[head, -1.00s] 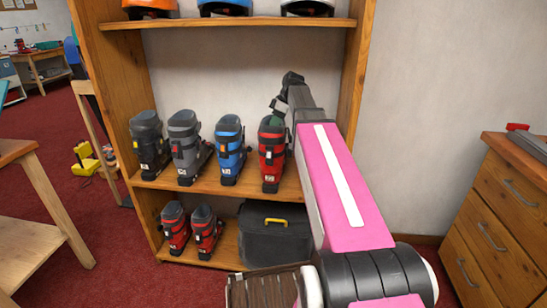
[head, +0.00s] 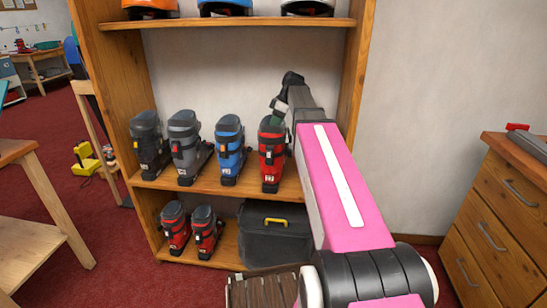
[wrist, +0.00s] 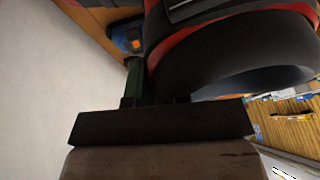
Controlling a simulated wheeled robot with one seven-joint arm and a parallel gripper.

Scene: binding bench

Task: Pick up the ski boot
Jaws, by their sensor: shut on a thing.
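A red and black ski boot (head: 271,160) stands upright at the right end of the middle shelf. In the wrist view its dark cuff with a red band (wrist: 235,50) fills the upper right, very close. My gripper (head: 277,117) is at the top of this boot and shut on it. In the wrist view a green finger (wrist: 135,78) shows beside the cuff; the other finger is hidden. The sole appears to rest on the shelf, with no clear gap visible.
A blue boot (head: 229,150), a grey boot (head: 186,147) and a black boot (head: 149,145) stand to its left. Below are smaller red boots (head: 175,229) and a black case (head: 262,250). Helmets (head: 225,8) sit on the shelf above. A drawer cabinet (head: 505,210) stands right.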

